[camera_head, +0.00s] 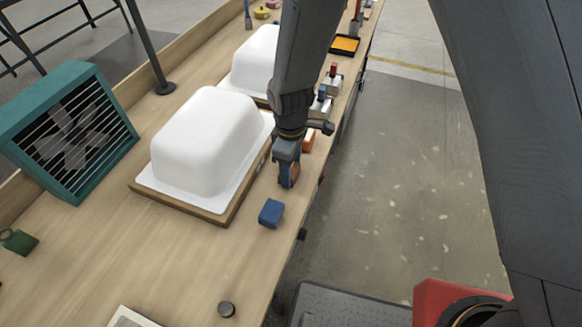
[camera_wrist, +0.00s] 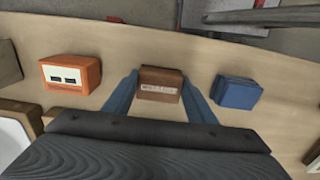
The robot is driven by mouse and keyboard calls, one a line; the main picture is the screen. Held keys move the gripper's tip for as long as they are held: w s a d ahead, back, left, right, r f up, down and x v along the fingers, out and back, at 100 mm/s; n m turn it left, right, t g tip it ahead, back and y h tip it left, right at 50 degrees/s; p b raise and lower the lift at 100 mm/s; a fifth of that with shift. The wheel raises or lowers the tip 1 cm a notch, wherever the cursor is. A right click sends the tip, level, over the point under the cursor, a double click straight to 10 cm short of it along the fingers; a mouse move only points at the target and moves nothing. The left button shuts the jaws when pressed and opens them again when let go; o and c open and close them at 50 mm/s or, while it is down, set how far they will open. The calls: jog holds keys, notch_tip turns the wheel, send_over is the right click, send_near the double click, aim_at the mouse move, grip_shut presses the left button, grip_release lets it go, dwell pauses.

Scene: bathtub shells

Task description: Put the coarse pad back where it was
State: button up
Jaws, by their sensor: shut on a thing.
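My gripper (camera_head: 288,181) points down over the right strip of the bench, beside the near white tub shell. In the wrist view its blue fingers (camera_wrist: 160,88) are shut on a brown block-shaped pad (camera_wrist: 161,78) with a pale label too small to read; I take it for the coarse pad. An orange pad (camera_wrist: 71,74) with two dark marks lies left of it, and a blue pad (camera_wrist: 236,92) lies right. In the head view the orange pad (camera_head: 309,141) is partly hidden behind my gripper, and the blue pad (camera_head: 271,213) sits nearer. I cannot tell whether the brown pad touches the bench.
The near white shell (camera_head: 205,135) rests on a wooden board (camera_head: 180,208); another shell (camera_head: 252,62) stands behind. A teal fan (camera_head: 70,130) is at left. A dark round knob (camera_head: 227,309) lies in front. The bench's right edge is close to the pads.

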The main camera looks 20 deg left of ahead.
jog(key=shift+f, duration=0.1)
jog(key=shift+f, duration=0.15)
jog(key=o, duration=1.1)
notch_tip(320, 180, up, 12)
jog(key=b, duration=0.3)
jog(key=shift+r, duration=0.25)
